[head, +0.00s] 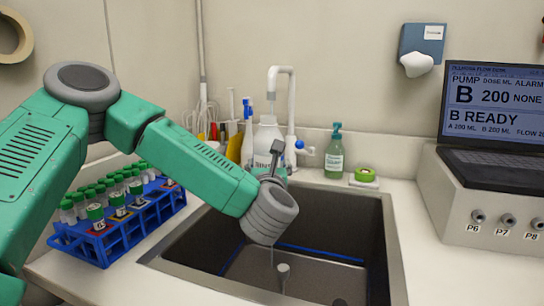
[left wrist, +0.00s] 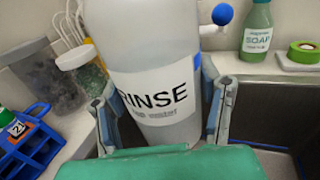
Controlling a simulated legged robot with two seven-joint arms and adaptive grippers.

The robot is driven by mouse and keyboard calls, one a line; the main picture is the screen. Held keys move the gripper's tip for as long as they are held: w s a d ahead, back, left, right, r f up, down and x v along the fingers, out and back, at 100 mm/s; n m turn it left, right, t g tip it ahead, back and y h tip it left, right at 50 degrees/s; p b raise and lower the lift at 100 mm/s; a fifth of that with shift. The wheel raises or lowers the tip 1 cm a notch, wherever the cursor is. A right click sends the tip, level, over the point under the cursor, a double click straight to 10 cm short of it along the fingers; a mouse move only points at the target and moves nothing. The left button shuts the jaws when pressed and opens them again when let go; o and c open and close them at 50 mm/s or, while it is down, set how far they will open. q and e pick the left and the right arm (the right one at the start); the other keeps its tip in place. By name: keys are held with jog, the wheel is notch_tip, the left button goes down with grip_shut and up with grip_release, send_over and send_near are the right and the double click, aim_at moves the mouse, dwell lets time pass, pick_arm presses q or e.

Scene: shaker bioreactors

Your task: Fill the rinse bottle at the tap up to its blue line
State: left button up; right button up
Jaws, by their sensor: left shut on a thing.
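The white rinse bottle (head: 266,134) stands upright beside the tap at the back edge of the sink. My left gripper (head: 276,160) is shut on it, partly hidden by my wrist in the head view. In the left wrist view the bottle (left wrist: 150,50) is between the two fingers (left wrist: 158,98), its "RINSE" label facing the camera. The white tap (head: 291,100) has a hooked spout above and a blue knob (head: 299,144), which also shows in the left wrist view (left wrist: 222,14). My right gripper is not in view.
The dark sink (head: 330,262) lies below my wrist. A blue tube rack (head: 125,235) with several green-capped tubes stands on the left. A soap bottle (head: 334,155) and green tape roll (head: 364,174) stand behind the sink. The pump unit (head: 470,205) and laptop are on the right.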

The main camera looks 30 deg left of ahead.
aim_at(265, 166)
pick_arm(q)
jog(key=shift+s+r, duration=0.1)
jog(key=shift+s, duration=0.05)
jog(key=shift+a+r+b+v, duration=0.15)
jog(key=shift+b+v, duration=0.15)
jog(key=shift+v, duration=0.7)
jog(key=shift+r+b+v, duration=0.2)
jog(key=shift+b+v, duration=0.05)
jog(key=shift+v, duration=0.75)
jog(key=shift+a+r+b+v, duration=0.15)
jog(key=shift+b+v, duration=0.15)
jog(key=shift+v, duration=0.7)
jog(key=shift+s+d, duration=0.1)
jog(key=shift+s, duration=0.05)
